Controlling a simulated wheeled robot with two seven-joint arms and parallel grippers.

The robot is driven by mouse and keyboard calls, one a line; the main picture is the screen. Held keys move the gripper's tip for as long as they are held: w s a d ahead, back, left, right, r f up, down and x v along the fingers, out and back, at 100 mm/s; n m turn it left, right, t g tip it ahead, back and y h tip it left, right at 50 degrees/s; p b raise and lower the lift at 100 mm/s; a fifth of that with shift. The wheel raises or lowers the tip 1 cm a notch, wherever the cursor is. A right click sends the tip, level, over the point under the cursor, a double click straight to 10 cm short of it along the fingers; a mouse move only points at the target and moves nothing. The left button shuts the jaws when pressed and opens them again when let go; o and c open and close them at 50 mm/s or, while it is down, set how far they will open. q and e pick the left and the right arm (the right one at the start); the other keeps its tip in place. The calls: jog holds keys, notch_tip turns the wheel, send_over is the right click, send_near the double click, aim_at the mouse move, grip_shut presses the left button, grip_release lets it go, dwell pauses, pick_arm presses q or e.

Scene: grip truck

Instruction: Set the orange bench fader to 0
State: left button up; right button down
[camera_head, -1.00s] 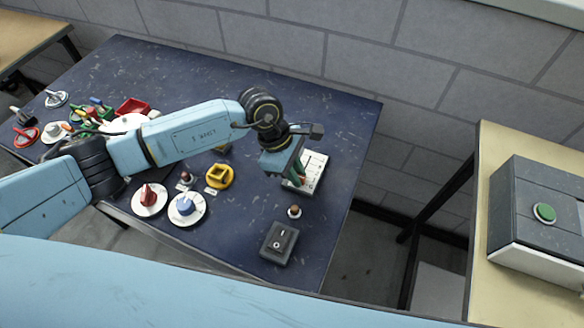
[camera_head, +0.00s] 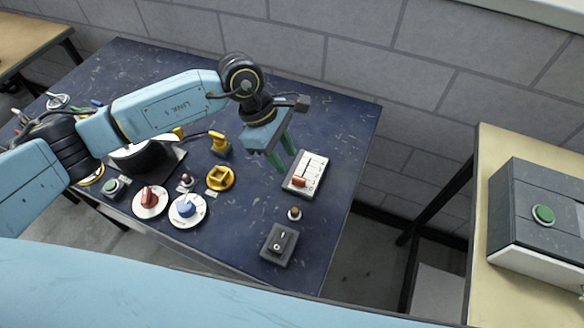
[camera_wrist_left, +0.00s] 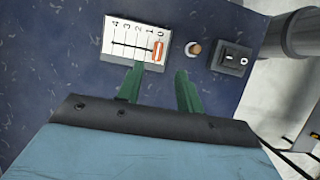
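The bench fader is a white panel (camera_head: 316,170) with a printed scale on the dark blue bench. Its orange knob (camera_head: 299,181) sits at the near end of the slot. In the left wrist view the panel (camera_wrist_left: 121,55) reads 4 to 0 from left to right, and the orange knob (camera_wrist_left: 157,50) is at the 0 end, in line with the 0 mark. My left gripper (camera_head: 284,156) is above the bench, to the left of the fader and clear of the knob. Its green fingers (camera_wrist_left: 159,88) are apart with nothing between them. My right gripper is out of view.
A small brown button (camera_head: 294,213) and a black rocker switch (camera_head: 279,243) stand nearer than the fader. A yellow knob (camera_head: 221,177), a blue dial (camera_head: 186,208) and a red dial (camera_head: 150,200) lie to the left. The bench's right edge is close to the fader.

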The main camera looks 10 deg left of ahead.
pick_arm(q)
jog(key=v, duration=0.5)
jog(key=shift+a+r, duration=0.1)
jog(key=shift+r, duration=0.25)
